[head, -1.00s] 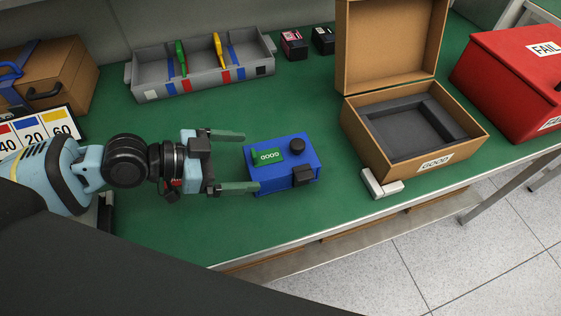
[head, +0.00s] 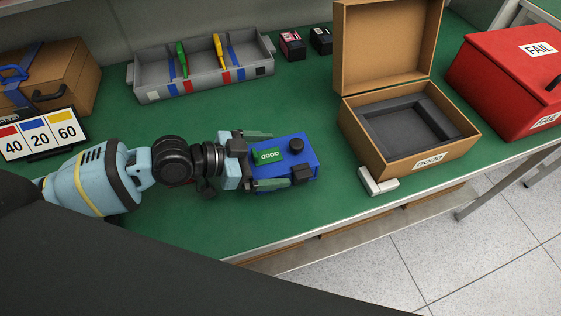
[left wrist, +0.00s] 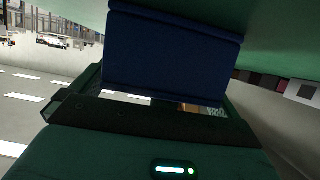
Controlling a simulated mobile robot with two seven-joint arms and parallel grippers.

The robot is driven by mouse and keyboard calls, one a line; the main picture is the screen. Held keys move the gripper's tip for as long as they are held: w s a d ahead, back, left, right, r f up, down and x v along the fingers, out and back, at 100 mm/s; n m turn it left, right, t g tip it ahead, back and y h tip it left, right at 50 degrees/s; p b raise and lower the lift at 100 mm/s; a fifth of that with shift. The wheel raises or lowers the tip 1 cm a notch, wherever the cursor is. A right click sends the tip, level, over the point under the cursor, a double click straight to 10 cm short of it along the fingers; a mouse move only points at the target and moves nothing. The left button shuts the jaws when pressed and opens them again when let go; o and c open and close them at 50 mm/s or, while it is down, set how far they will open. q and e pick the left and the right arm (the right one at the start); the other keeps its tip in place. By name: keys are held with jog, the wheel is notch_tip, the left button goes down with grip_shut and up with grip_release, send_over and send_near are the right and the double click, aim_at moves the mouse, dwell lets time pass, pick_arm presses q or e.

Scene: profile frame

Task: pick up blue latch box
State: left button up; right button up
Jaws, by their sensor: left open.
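The blue latch box (head: 298,172) lies on the green table with a green GOOD label, a black knob and a black latch on it. My left gripper (head: 274,158) is open, with one finger along the box's far side and the other along its near side. The box sits partly between the fingers; whether they touch it I cannot tell. In the left wrist view the box (left wrist: 172,55) fills the space ahead of the gripper. My right gripper is not in view.
An open cardboard box (head: 400,163) labelled GOOD stands to the right, with a small white block (head: 378,182) at its near corner. A red FAIL box (head: 490,85) is further right. A grey divided tray (head: 150,88) stands at the back. A number sign (head: 38,136) is at the left.

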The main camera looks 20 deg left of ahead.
pick_arm(q)
jog(key=c, duration=1.2)
jog(key=shift+r, duration=0.15)
jog(key=shift+c, duration=0.5)
jog(key=shift+w, duration=0.1)
jog(key=shift+r, duration=1.85)
jog(key=shift+s+a+f, duration=0.1)
jog(key=shift+s, duration=0.3)
jog(key=s+a+r+p, duration=0.1)
jog(key=s+a, duration=0.1)
jog(key=s, duration=1.3)
jog(key=shift+a+r+p, duration=0.25)
jog(key=shift+a+p, duration=0.1)
